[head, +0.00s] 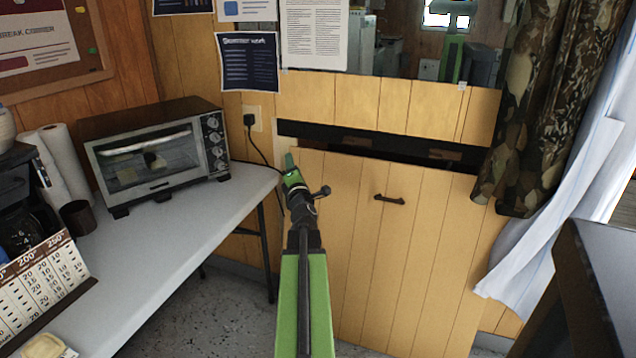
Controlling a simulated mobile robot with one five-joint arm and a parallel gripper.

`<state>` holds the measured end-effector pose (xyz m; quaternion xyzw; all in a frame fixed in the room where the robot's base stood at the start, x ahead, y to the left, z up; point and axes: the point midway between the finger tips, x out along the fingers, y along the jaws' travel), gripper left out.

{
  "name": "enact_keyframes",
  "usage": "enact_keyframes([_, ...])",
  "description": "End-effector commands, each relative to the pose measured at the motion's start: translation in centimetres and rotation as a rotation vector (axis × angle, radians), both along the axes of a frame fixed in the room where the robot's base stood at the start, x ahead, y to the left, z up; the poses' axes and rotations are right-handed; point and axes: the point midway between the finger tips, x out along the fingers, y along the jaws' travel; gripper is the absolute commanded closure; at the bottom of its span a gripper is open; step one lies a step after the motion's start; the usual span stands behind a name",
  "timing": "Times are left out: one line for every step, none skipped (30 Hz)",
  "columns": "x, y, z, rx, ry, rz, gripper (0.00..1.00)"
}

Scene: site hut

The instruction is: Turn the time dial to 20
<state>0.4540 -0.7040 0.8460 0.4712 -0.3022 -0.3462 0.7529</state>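A toaster oven (150,152) stands on the white table, with a glass door and a column of several knobs (216,140) on its right side. The knobs' markings are too small to read, and I cannot tell which is the time dial or where it points. My green arm reaches up from the bottom middle. My gripper (289,162) is in the air to the right of the oven, apart from the knobs, in front of the wooden panelling. Its fingers are seen small and from behind, so I cannot tell whether they are open or shut.
The white table (190,225) is clear in front of the oven. A printed chart with temperature columns (45,280), a paper towel roll (65,165), a dark cup (76,217) and a coffee maker (20,225) stand at left. A plug and cord (252,125) hang behind the oven's right side.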

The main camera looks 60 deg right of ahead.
Motion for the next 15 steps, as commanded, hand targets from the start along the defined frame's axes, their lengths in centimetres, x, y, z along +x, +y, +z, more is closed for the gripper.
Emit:
enact_keyframes([-0.7, -1.0, -0.4, 0.059, -0.060, -0.024, 0.52])
enact_keyframes([-1.1, -1.5, -0.7, 0.098, -0.097, -0.038, 0.52])
enact_keyframes([-1.7, -2.1, -1.1, 0.149, -0.149, -0.058, 0.52])
enact_keyframes([-2.1, -2.5, -1.4, 0.186, -0.188, -0.070, 0.52])
enact_keyframes([-2.5, -2.9, -1.8, 0.225, -0.227, -0.084, 0.52])
enact_keyframes([-3.0, -3.5, -2.3, 0.276, -0.278, -0.101, 0.52])
enact_keyframes([-3.3, -3.8, -2.6, 0.313, -0.315, -0.113, 0.52])
enact_keyframes([-3.7, -4.2, -3.1, 0.358, -0.360, -0.127, 0.52])
enact_keyframes([-4.2, -4.7, -3.8, 0.413, -0.415, -0.144, 0.52])
enact_keyframes([-4.4, -5.0, -4.2, 0.451, -0.451, -0.155, 0.52])
enact_keyframes([-4.7, -5.2, -4.6, 0.486, -0.487, -0.165, 0.52])
enact_keyframes([-5.0, -5.5, -5.1, 0.530, -0.528, -0.177, 0.52])
enact_keyframes([-5.2, -5.7, -5.5, 0.557, -0.556, -0.184, 0.52])
enact_keyframes([-5.3, -5.8, -5.8, 0.583, -0.580, -0.192, 0.52])
enact_keyframes([-5.5, -5.9, -6.1, 0.609, -0.606, -0.199, 0.52])
